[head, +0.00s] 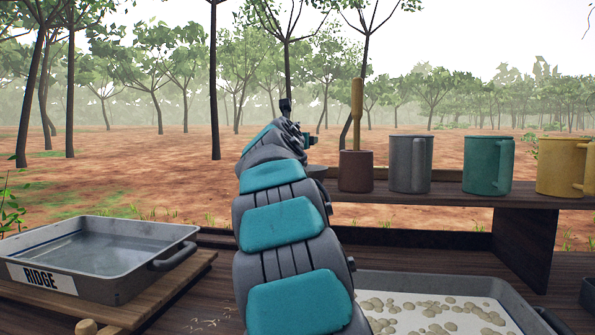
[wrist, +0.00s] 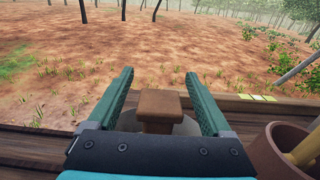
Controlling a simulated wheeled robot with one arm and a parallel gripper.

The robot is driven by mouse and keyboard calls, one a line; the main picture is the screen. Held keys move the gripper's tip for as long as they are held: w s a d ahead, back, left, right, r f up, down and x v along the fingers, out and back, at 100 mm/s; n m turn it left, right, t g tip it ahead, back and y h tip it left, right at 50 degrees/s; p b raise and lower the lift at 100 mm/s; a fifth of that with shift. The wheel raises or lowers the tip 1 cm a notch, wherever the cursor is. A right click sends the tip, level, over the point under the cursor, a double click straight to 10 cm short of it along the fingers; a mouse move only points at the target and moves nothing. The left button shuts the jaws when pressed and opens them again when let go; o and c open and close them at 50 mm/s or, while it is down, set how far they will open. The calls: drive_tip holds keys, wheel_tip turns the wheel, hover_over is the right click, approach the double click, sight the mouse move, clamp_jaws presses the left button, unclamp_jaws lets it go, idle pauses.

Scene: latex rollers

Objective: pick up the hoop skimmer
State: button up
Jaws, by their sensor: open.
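My gripper (wrist: 160,76) is open in the wrist view, its two green fingers apart. A brown wooden block-shaped grip (wrist: 159,109) on a grey rounded base (wrist: 185,126) stands between the fingers, with gaps on both sides. I take this to be the hoop skimmer, but its hoop cannot be made out. In the head view my arm hides most of this spot. Only a grey rounded edge (head: 317,171) shows beside the arm on the raised shelf, and the gripper itself is hardly visible there.
A brown cup (head: 356,172) holding a wooden-handled tool (head: 357,104) stands close on the right. Grey (head: 409,165), teal (head: 488,166) and yellow (head: 560,166) mugs line the shelf beyond it. Below are a water tray (head: 108,289) and a tray of pale liquid (head: 505,292).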

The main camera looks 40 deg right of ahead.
clamp_jaws()
idle(0.7)
